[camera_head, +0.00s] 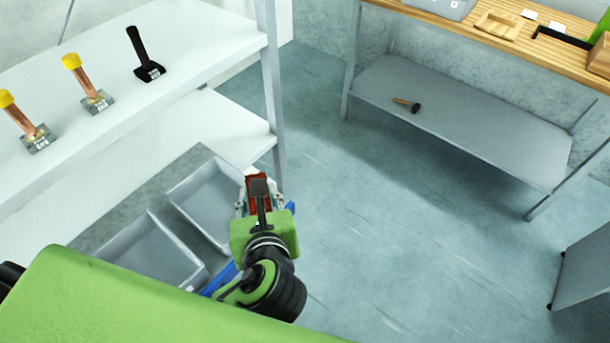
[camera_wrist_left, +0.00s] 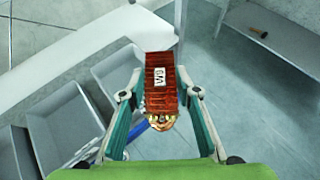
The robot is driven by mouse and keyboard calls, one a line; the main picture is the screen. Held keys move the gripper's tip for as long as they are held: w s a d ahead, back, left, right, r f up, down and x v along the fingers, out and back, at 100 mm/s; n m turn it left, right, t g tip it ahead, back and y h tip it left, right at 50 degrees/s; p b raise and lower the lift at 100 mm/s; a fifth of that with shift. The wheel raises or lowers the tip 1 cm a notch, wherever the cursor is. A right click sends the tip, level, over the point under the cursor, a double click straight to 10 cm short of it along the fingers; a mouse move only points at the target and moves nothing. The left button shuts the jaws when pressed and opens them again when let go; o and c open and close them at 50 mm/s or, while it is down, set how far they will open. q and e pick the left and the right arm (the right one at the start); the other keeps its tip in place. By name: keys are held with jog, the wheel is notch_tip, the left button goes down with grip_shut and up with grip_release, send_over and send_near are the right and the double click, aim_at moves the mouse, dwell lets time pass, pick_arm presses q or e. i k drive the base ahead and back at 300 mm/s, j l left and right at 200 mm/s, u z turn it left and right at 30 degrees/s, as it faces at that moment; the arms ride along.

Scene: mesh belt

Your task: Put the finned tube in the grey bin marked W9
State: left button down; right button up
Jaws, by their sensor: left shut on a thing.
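The finned tube (camera_wrist_left: 160,82) is reddish-brown with close ribs and a white label that seems to read W9. My left gripper (camera_wrist_left: 158,100) is shut on it, with a finger along each side; it also shows in the head view (camera_head: 258,195). Two open grey bins stand at the lower left, a nearer bin (camera_head: 125,235) and a farther bin (camera_head: 178,188). The gripper is just right of the farther bin in the head view. The nearer bin has a small pale tag, too small to read. My right gripper is not in view.
A white shelf unit (camera_head: 200,25) at left carries two yellow-capped copper pieces (camera_head: 75,65) and a black stand (camera_head: 140,50). Its post (camera_head: 270,80) rises near my gripper. Blue objects lie partly hidden behind my arm. A hammer (camera_head: 405,104) lies under the wooden bench. Middle floor is clear.

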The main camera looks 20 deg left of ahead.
aim_at(224, 211)
jog(key=i+l+z, duration=0.15)
jog(key=i+z, duration=0.15)
jog(key=i, duration=0.15)
jog(key=i+z, duration=0.3)
jog(key=i+l+u, duration=0.25)
jog(key=i, duration=0.5)
jog(key=i+u, duration=0.2)
jog(key=u, duration=0.25)
jog(key=i+u, duration=0.2)
jog(key=u, duration=0.25)
jog(key=i+l+u, duration=0.15)
jog(key=u, duration=0.25)
jog(key=i+l+u, duration=0.15)
jog(key=u, duration=0.3)
jog(key=i+l+u, duration=0.1)
jog(key=u, duration=0.4)
jog(key=i+l+u, duration=0.15)
jog(key=u, duration=0.3)
jog(key=l+u, duration=0.25)
jog(key=u, duration=0.25)
jog(key=i+l+u, duration=0.1)
jog(key=u, duration=0.4)
jog(key=l+u, duration=0.35)
jog(key=l, duration=0.15)
jog(key=i+l+u, duration=0.1)
jog(key=l+u, duration=0.3)
jog(key=l, duration=0.1)
